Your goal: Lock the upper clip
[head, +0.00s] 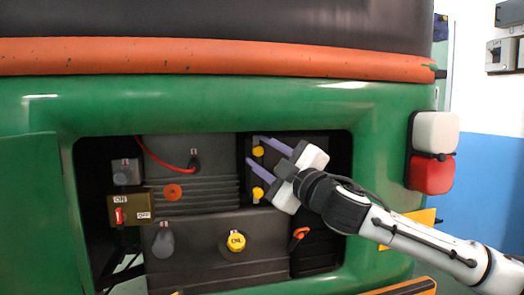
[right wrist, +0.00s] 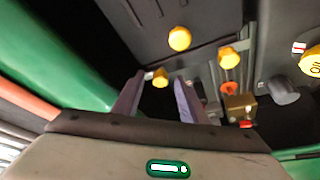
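Two yellow clip knobs sit one above the other at the dark vertical edge in the open compartment in the head view: the upper clip (head: 258,151) and the lower clip (head: 257,192). My right gripper (head: 256,149) reaches in from the right with its two purple fingers apart. The upper clip shows between the fingertips. In the right wrist view, the fingers (right wrist: 157,88) are also spread, with a yellow knob (right wrist: 160,77) in the gap between them. I cannot tell whether they touch it. Other yellow knobs (right wrist: 180,38) lie beyond. My left gripper is out of view.
The compartment is framed by the green body (head: 300,105). Inside are a yellow oil cap (head: 236,241), an orange round knob (head: 172,192), a red cable (head: 160,160), a switch box (head: 130,209) and an orange-handled part (head: 299,236). A green door (head: 30,200) stands at the left.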

